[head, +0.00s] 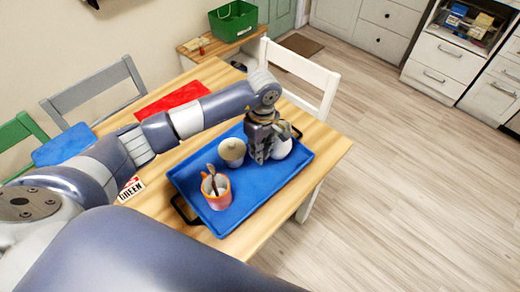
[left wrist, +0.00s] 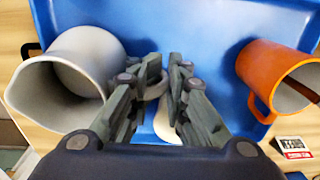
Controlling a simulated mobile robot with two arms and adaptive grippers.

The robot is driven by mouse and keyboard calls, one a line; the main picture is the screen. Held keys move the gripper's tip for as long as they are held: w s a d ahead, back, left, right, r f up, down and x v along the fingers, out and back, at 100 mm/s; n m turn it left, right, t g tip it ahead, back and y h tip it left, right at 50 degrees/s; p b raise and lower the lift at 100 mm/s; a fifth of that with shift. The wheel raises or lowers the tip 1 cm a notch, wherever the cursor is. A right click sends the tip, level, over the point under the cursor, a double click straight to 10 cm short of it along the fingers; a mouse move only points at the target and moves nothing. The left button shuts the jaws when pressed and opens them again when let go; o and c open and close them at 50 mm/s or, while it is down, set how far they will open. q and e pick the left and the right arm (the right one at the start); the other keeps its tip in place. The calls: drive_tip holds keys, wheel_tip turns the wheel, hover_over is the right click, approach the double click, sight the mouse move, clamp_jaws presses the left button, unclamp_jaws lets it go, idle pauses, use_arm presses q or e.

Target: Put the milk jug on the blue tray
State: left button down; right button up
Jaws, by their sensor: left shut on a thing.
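The milk jug (head: 283,148) is white-grey and stands out at the right of my left gripper (head: 262,155) in the head view, at the tray's far right part. In the left wrist view the jug (left wrist: 75,75) is large at the left, its wide mouth and spout showing. I cannot tell whether the jug's base touches the tray. My right gripper is not in view.
An orange mug (head: 216,194) with a spoon-like stick and a pale cup (head: 232,151) stand on the tray. A red mat (head: 172,100), a blue mat (head: 64,145) and a small sign (head: 131,188) lie on the table (head: 320,150). Chairs flank it, including a white chair (head: 300,66).

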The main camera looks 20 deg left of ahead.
use_arm(q)
drive_tip(key=shift+f, duration=0.25)
drive_tip(key=shift+w, duration=0.1)
drive_tip(key=shift+f, duration=0.1)
drive_tip(key=shift+f+b, duration=0.15)
drive_tip(key=shift+b, duration=0.15)
drive_tip(key=c, duration=1.5)
unclamp_jaws()
drive_tip(key=shift+c, duration=0.2)
